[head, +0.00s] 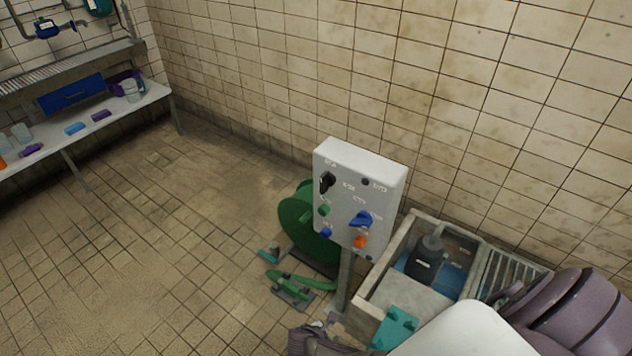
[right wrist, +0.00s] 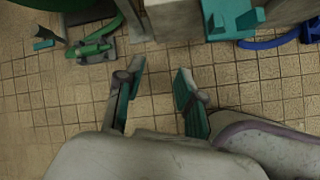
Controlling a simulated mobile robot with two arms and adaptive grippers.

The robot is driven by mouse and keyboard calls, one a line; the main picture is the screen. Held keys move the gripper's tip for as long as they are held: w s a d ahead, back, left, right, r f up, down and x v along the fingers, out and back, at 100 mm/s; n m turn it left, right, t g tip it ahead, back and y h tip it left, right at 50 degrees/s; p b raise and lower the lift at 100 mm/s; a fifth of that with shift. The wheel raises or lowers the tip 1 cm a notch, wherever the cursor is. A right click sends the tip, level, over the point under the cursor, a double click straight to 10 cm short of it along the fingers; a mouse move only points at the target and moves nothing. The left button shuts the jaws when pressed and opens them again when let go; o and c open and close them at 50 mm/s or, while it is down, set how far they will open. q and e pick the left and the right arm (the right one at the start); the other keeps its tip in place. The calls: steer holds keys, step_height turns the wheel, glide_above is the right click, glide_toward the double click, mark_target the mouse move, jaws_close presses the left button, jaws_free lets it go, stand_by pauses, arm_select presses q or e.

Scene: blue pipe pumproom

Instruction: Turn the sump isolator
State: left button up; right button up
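A white control panel (head: 358,200) stands on a post in the head view. It carries a black rotary handle (head: 327,182) at upper left, a blue rotary handle (head: 361,219) at right and smaller green, blue and orange knobs. The labels are too small to read, so I cannot tell which is the sump isolator. My right gripper (right wrist: 160,72) is open and empty in the right wrist view, its two teal-padded fingers apart above the floor. It is low, near the post and touching no control. My left gripper is not identifiable.
A concrete sump tank (head: 373,296) with a black pump (head: 426,259) stands right of the panel. A teal block (head: 395,328) sits at its front. A green reel (head: 298,218) is behind the post. A bench (head: 150,98) is far left; floor between is clear.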

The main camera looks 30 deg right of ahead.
steer(key=w+r+n+t+h, duration=0.2)
steer(key=w+r+n+h, duration=0.15)
steer(key=w+r, duration=0.75)
steer(key=n+t+h, duration=0.2)
steer(key=h, duration=0.5)
glide_toward(321, 181)
steer(key=shift+m, duration=0.25)
steer(key=p+x, duration=0.1)
steer(key=x, duration=0.9)
steer(key=shift+f, duration=0.1)
jaws_close()
